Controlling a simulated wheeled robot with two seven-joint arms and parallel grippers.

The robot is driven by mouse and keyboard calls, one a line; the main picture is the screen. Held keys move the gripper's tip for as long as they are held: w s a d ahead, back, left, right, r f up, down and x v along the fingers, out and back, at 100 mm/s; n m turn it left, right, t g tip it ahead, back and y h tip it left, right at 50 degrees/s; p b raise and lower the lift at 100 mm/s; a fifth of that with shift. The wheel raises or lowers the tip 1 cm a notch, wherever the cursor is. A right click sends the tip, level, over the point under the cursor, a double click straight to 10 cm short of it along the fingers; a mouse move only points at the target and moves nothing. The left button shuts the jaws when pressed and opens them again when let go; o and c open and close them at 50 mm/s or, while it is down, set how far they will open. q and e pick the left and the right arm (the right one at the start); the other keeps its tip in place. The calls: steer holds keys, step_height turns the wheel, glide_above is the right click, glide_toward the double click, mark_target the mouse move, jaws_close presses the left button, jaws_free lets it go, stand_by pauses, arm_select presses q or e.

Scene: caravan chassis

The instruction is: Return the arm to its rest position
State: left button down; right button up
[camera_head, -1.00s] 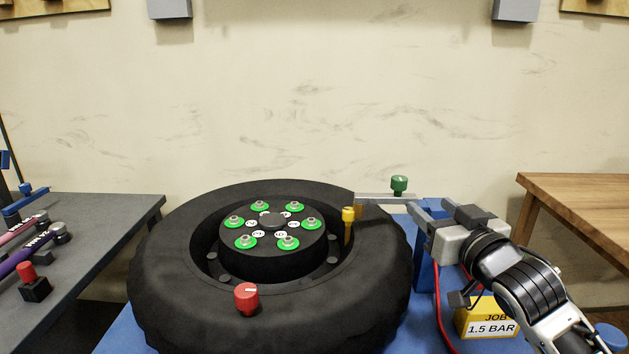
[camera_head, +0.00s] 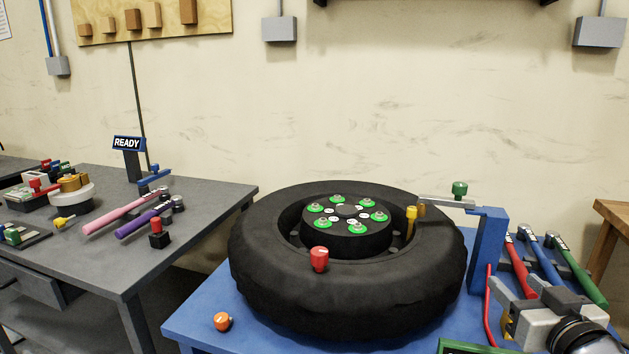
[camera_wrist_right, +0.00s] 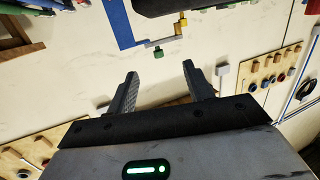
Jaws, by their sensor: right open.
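My right gripper (camera_head: 508,284) is at the lower right of the head view, over the right side of the blue table. Its two fingers are apart with nothing between them. It is in front of the blue post (camera_head: 487,250) and apart from it. The post carries a grey bar (camera_head: 437,198) with a green knob (camera_head: 460,187) on top, reaching left over the tyre edge. In the right wrist view the open fingers (camera_wrist_right: 159,72) show empty, with the green knob (camera_wrist_right: 158,52) beyond them. My left gripper is not in view.
A black tyre (camera_head: 260,285) with a hub lies on the blue table (camera_head: 200,318). A red knob (camera_head: 319,258) and yellow valve (camera_head: 411,216) are at it. Coloured tools (camera_head: 545,258) lie right of the post. A grey bench (camera_head: 215,190) stands left.

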steer(key=s+a+f+n+g+y, duration=0.1)
steer(key=s+a+f+g+y, duration=0.1)
steer(key=s+a+f, duration=0.6)
steer(key=s+a+f+n+g+y+p, duration=0.1)
steer(key=s+a+f+n+g+y, duration=0.1)
steer(key=s+a+f, duration=0.5)
steer(key=a+f+g+y, duration=0.1)
steer(key=a+f+g, duration=0.1)
steer(key=a+f, duration=0.4)
step_height(320, 180, down, 3)
steer(key=shift+s+a+r, duration=0.15)
steer(key=shift+s+a, duration=0.1)
steer(key=shift+s, duration=0.15)
